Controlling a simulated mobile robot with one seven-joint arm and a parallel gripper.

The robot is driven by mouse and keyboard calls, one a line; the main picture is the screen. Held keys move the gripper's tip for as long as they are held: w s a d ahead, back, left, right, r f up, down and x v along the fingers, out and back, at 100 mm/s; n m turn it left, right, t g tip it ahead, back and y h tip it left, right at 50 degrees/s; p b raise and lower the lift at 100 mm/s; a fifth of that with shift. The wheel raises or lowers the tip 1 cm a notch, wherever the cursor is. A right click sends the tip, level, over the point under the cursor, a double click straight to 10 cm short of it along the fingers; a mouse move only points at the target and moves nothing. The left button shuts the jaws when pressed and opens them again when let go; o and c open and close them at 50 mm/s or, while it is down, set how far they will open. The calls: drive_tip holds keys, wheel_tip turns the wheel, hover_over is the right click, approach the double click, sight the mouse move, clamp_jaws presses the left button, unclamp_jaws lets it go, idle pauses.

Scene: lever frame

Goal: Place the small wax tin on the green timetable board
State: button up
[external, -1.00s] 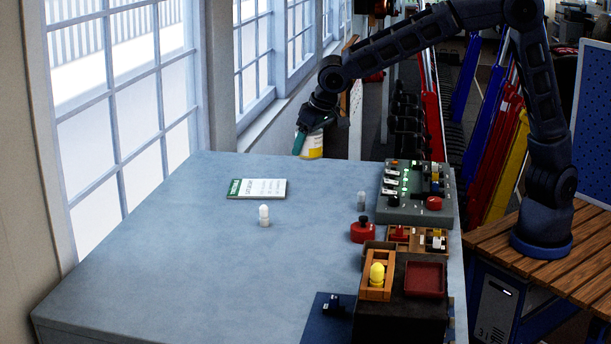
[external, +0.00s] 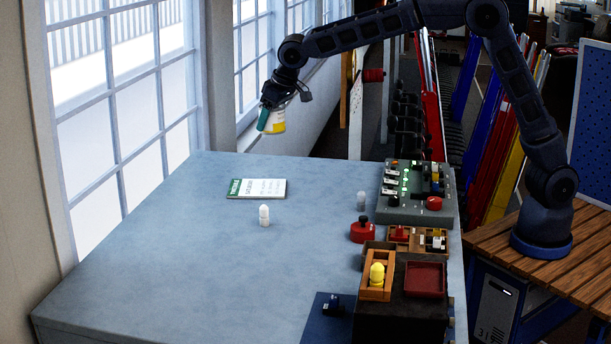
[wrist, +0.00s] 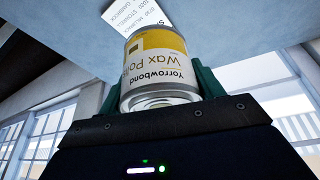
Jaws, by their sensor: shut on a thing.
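My gripper (external: 266,121) is shut on the small wax tin (external: 276,122), a white and yellow can. In the external view it holds the tin in the air above the far part of the table, beyond the board. In the wrist view the tin (wrist: 160,66) sits between the green fingers and its label reads "Yorrowbond Wax Polish", upside down. The timetable board (external: 256,189) lies flat on the table, white with a green band at its left end. Part of a white printed sheet also shows behind the tin in the wrist view.
A small white bottle-like piece (external: 264,215) stands just in front of the board. A grey control box (external: 416,205), a red button (external: 363,232) and wooden trays (external: 376,290) line the table's right side. The table's left and middle (external: 180,255) are clear.

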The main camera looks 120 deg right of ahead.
hover_over(250, 186)
drive_tip(key=s+a, duration=0.1)
drive_tip(key=shift+n+t, duration=0.3)
drive_tip(key=shift+n, duration=0.1)
wheel_tip(250, 186, down, 20)
drive_tip(key=shift+a+r, duration=0.1)
drive_tip(key=shift+r, duration=0.05)
idle(0.4)
drive_tip(key=o, duration=1.2)
drive_tip(key=shift+f, duration=0.2)
